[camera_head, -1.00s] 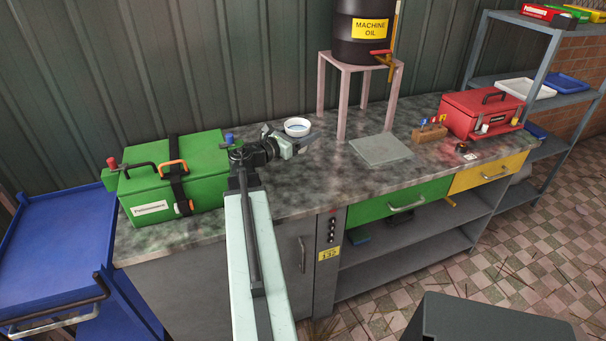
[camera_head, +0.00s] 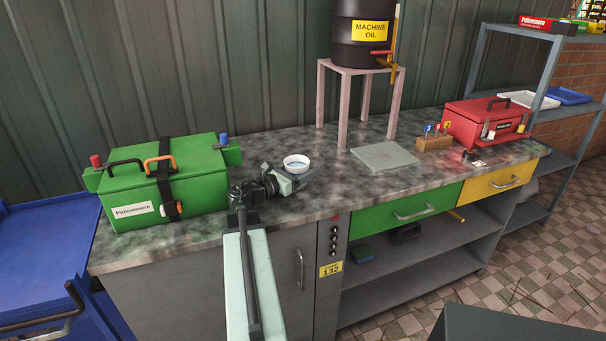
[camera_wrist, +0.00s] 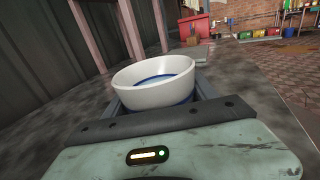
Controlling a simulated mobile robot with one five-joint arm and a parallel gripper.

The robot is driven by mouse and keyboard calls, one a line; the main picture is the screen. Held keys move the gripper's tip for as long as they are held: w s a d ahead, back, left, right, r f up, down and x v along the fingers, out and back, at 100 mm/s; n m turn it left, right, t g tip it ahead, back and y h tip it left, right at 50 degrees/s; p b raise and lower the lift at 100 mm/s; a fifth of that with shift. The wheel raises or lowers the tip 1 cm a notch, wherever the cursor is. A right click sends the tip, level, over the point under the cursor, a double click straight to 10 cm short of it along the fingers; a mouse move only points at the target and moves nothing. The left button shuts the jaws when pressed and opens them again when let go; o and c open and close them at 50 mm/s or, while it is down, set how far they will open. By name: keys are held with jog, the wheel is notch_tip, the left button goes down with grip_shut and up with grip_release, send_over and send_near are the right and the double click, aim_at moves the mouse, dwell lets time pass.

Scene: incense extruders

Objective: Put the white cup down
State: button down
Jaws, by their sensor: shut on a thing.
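The white cup (camera_head: 296,162) is a small round bowl shape with blue inside, seen upright at the end of my arm over the worktop (camera_head: 330,175). In the wrist view the white cup (camera_wrist: 152,82) fills the middle, just beyond the front plate of my gripper. My gripper (camera_head: 300,178) is shut on the cup. The fingertips are mostly hidden under and behind the cup. I cannot tell whether the cup's base touches the worktop.
A green strapped case (camera_head: 150,190) stands left of my arm. A pink-legged stand (camera_head: 345,100) with a black oil drum (camera_head: 360,30) stands behind right. A grey slab (camera_head: 384,156), a wooden block (camera_head: 433,144) and a red toolbox (camera_head: 485,120) lie farther right.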

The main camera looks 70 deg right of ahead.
aim_at(297, 173)
jog(key=shift+f, duration=0.2)
jog(key=shift+c, duration=1.3)
grip_release()
jog(key=shift+r, duration=0.1)
jog(key=shift+r, duration=0.1)
jog(key=shift+w+a, duration=0.1)
jog(key=shift+a, duration=0.15)
jog(key=v, duration=0.7)
